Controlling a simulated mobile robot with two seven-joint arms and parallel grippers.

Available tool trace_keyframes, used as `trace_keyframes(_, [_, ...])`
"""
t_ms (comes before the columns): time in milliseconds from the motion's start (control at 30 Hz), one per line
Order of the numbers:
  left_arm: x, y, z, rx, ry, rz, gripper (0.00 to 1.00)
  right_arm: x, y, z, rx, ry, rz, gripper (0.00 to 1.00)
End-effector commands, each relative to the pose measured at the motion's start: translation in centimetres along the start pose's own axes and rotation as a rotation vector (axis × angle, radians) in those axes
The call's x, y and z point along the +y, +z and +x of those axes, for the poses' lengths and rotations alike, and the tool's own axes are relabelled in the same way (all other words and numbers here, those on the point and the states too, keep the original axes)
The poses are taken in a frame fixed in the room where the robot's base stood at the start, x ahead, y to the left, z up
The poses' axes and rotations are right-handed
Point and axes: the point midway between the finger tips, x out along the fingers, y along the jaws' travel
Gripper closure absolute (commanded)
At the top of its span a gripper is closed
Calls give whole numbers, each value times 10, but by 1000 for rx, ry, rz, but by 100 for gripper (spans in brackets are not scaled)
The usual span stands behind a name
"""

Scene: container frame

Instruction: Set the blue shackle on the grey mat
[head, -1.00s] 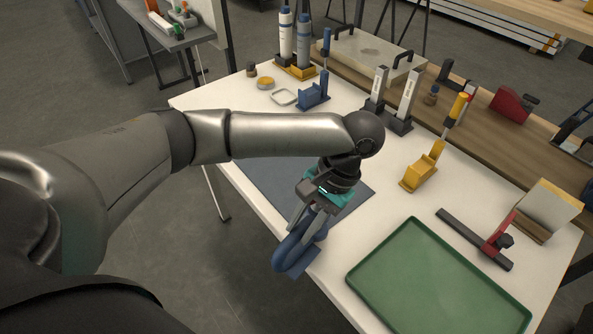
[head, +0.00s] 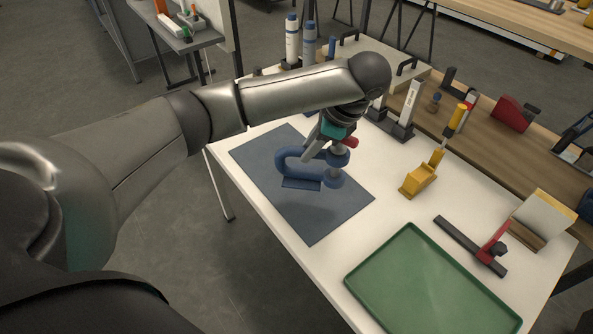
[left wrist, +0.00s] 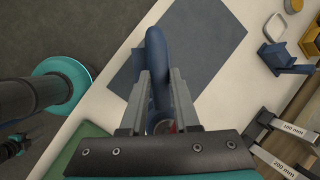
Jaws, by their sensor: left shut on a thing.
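The blue shackle (head: 290,160) is in my left gripper (head: 322,146), whose fingers are shut on it. It has a rounded bow toward the left and a red end on the right. It is over the grey mat (head: 335,218), inside the mat's outline in the head view; a small gap below it is hard to judge. In the left wrist view the shackle (left wrist: 156,55) is between the two fingers (left wrist: 158,92), in front of the mat (left wrist: 215,35). Part of the shackle is hidden by the fingers.
A green tray (head: 430,290) lies at the table's near right. White table (head: 375,225) is bare between mat and tray.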

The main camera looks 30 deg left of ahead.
Motion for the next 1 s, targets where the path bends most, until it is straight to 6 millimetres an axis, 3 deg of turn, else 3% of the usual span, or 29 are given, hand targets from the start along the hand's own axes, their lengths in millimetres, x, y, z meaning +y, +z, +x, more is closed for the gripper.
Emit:
trace_keyframes(600, [-89,64,-33,111,-218,502,100,0,-2,-20,0,0,0,50])
trace_keyframes(1000, [-116,92,-42,148,-289,680,100,1,-2,-26,0,0,0,50])
